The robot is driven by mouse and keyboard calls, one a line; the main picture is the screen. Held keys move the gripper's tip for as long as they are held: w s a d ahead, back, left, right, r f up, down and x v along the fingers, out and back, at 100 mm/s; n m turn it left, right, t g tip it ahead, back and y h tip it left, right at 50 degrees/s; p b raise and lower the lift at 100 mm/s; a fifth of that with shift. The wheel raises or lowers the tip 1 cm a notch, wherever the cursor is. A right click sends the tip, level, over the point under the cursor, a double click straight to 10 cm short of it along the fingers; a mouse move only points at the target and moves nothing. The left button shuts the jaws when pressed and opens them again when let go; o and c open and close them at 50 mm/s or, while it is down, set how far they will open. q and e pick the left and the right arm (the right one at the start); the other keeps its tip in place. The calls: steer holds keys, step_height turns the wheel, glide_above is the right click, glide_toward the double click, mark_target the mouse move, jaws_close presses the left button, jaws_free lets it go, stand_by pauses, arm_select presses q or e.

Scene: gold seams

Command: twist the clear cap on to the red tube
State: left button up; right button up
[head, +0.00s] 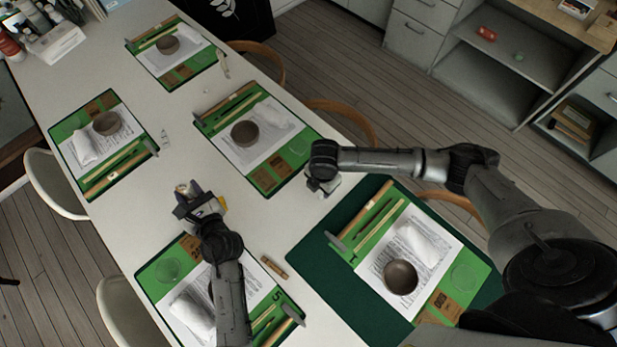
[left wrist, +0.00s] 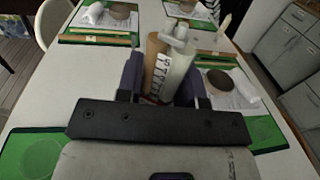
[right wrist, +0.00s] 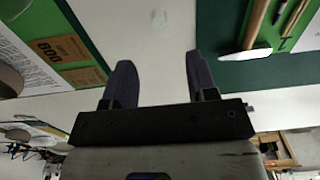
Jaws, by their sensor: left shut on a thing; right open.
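My left gripper (head: 186,199) is shut on an upright tube. In the left wrist view the held tube (left wrist: 158,68) looks tan-brown with a white lettered label, and a pale barrel stands against it with a whitish top piece. A small faint clear shape (right wrist: 160,18), perhaps the clear cap, lies on the table beyond the fingertips. In the head view I cannot make it out.
Green mats with papers, bowls (head: 400,277) and tools lie along the white table (head: 240,230). A dark green mat (head: 308,255) is at the front right. A small brown piece (head: 274,266) lies between the front mats. Chairs stand along both edges.

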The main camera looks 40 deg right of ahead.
mark_target(321, 196)
arm_select(q)
steer(key=shift+f, duration=0.35)
arm_select(e)
steer(key=shift+f, duration=1.85)
arm_select(q)
steer(key=shift+f+b, duration=0.55)
steer(key=shift+b, duration=0.25)
arm_select(e)
steer(key=shift+f, duration=2.6)
